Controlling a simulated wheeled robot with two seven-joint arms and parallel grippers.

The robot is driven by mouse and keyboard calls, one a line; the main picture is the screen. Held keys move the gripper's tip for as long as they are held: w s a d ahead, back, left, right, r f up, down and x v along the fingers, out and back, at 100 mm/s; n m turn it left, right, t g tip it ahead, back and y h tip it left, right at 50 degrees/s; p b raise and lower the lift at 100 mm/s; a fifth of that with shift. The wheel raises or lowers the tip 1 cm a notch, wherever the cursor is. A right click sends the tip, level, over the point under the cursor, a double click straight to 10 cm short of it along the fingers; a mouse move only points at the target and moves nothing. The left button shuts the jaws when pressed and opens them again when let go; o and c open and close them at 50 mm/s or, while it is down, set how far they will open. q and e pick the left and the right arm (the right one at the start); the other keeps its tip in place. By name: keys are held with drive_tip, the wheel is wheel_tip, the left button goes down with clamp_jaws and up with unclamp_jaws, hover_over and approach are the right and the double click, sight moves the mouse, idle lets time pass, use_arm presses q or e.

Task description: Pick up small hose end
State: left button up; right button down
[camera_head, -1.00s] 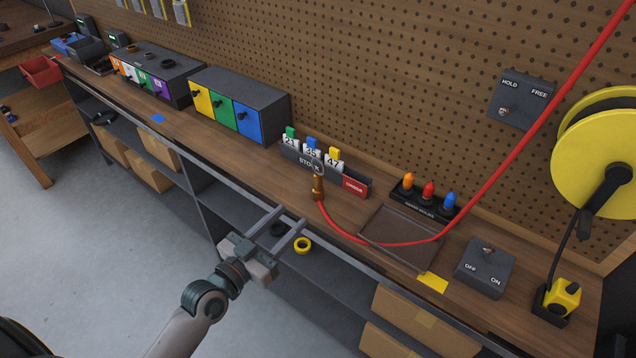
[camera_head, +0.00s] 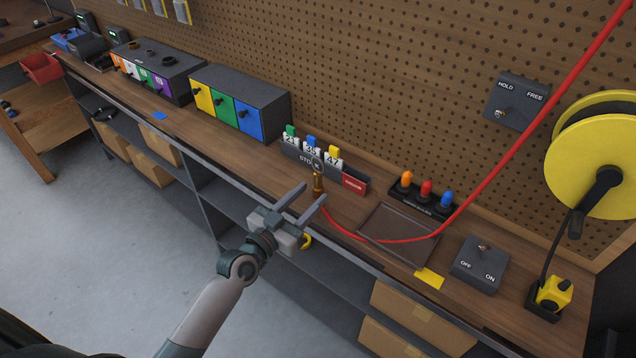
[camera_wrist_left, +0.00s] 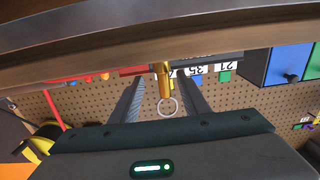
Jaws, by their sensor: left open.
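The small hose end is a brass fitting (camera_head: 318,182) on a red hose (camera_head: 390,240). It stands at the front of the STOCK holder, which has a ring on its face. In the left wrist view the brass end (camera_wrist_left: 163,75) shows ahead, between the two fingers, with a pale ring beside it. My left gripper (camera_head: 307,192) is open and empty at the bench's front edge, its fingers pointing toward the brass end. Whether the fingers reach around it cannot be told. My right gripper is not in view.
The STOCK holder (camera_head: 347,180) carries numbered tags. A brown tray (camera_head: 385,228), plug rack (camera_head: 422,204) and OFF/ON switch box (camera_head: 480,265) stand to the right. A coloured drawer box (camera_head: 275,108) is to the left. A yellow reel (camera_head: 590,165) hangs at right.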

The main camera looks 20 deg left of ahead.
sight(315, 186)
use_arm(q)
drive_tip(key=shift+w+r, duration=0.25)
drive_tip(key=shift+w, duration=0.2)
drive_tip(key=p+x, duration=0.1)
drive_tip(key=x, duration=0.2)
drive_tip(key=shift+w+a+r, duration=0.1)
drive_tip(key=shift+a, duration=0.05)
drive_tip(key=shift+w+d+p, duration=0.2)
drive_tip(key=shift+w+p, duration=0.15)
drive_tip(key=shift+w, duration=0.15)
drive_tip(key=shift+s, duration=0.1)
clamp_jaws()
